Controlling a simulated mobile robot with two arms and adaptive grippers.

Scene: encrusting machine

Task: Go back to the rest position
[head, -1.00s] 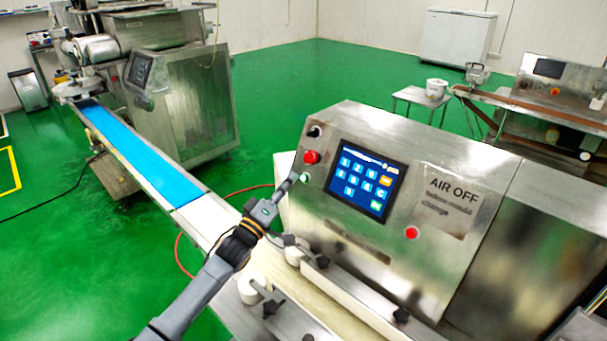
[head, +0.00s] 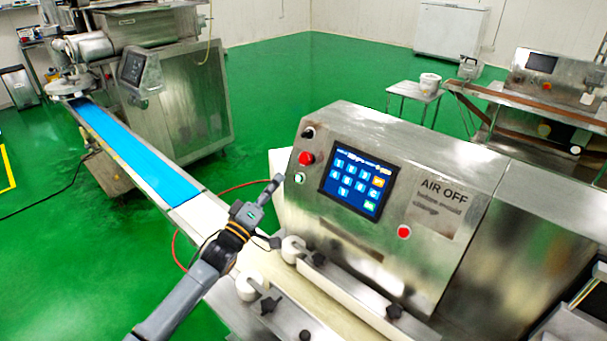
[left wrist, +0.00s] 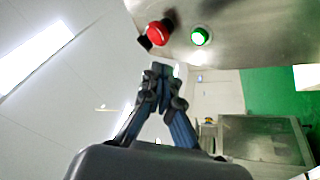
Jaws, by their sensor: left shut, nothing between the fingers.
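My left gripper (head: 275,184) is shut and empty. In the head view it is in front of the left edge of the steel machine (head: 440,165), a little left of the green button (head: 299,178) and apart from it. The red knob (head: 306,158) is just above that button. In the left wrist view the closed fingers (left wrist: 160,70) point toward the panel, with the red knob (left wrist: 159,32) and the lit green button (left wrist: 200,36) beyond the fingertips. My right gripper is not in view.
A touch screen (head: 357,182) and another red button (head: 404,232) are on the panel. The conveyor with a blue belt (head: 140,155) runs to a second machine (head: 170,85). White rollers (head: 293,249) are below my gripper. Green floor is open at the left.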

